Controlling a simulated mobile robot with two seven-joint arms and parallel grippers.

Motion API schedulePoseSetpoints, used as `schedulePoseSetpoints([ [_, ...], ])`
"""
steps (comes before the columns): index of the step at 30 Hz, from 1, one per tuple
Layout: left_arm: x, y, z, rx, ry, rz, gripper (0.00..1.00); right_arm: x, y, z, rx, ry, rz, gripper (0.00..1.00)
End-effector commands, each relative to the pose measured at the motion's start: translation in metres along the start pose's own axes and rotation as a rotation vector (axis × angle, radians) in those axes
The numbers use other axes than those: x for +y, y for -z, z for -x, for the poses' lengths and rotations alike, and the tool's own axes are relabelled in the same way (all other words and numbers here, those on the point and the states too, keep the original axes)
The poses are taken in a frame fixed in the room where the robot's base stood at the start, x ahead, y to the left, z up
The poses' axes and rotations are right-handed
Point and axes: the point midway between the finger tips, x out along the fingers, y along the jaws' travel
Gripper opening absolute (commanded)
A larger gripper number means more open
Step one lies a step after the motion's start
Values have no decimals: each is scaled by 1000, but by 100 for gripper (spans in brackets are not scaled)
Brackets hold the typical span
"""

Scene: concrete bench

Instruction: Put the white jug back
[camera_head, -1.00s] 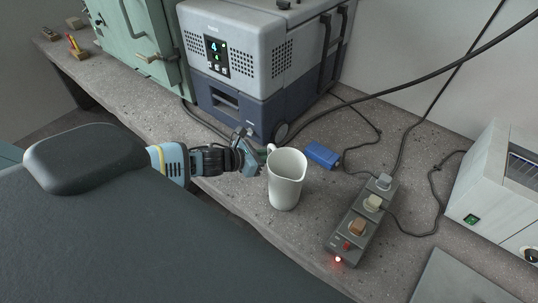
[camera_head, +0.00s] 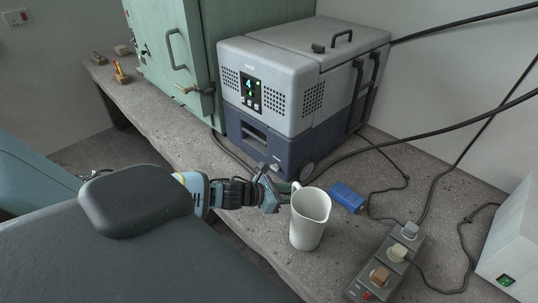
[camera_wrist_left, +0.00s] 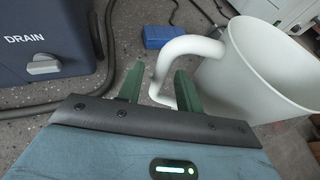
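The white jug (camera_head: 311,222) stands upright on the concrete bench, its handle towards the left. My left gripper (camera_head: 279,190) is at the handle, beside the jug's body. In the left wrist view the jug (camera_wrist_left: 262,72) fills the right side, and its handle (camera_wrist_left: 163,72) comes down between the two green fingers of my left gripper (camera_wrist_left: 160,82). One finger is inside the handle loop, the other outside. A gap shows between the outer finger and the handle, so the gripper looks open around it. My right gripper is not in view.
A grey and blue machine (camera_head: 290,85) stands behind the jug, with a green cabinet (camera_head: 165,50) to its left. A blue box (camera_head: 346,197) lies right of the jug. A power strip (camera_head: 388,262) and cables lie further right. The bench's front edge is close.

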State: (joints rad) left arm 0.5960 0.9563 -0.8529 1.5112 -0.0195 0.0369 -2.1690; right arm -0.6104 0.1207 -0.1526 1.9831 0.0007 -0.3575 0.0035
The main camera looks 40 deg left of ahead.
Motion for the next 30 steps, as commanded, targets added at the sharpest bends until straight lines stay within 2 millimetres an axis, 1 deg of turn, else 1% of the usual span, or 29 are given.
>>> schedulePoseSetpoints([
  [1, 0, 1, 8, 2, 0, -1, 36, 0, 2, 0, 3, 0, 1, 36],
  [6, 0, 1, 32, 2, 0, -1, 36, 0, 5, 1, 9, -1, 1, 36],
  [18, -1, 0, 79, 1, 2, -2, 36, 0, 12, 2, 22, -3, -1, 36],
  [24, 0, -1, 96, 0, 0, 1, 36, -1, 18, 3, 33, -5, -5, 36],
  [30, -1, -1, 105, -1, 2, 0, 36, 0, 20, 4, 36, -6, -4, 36],
])
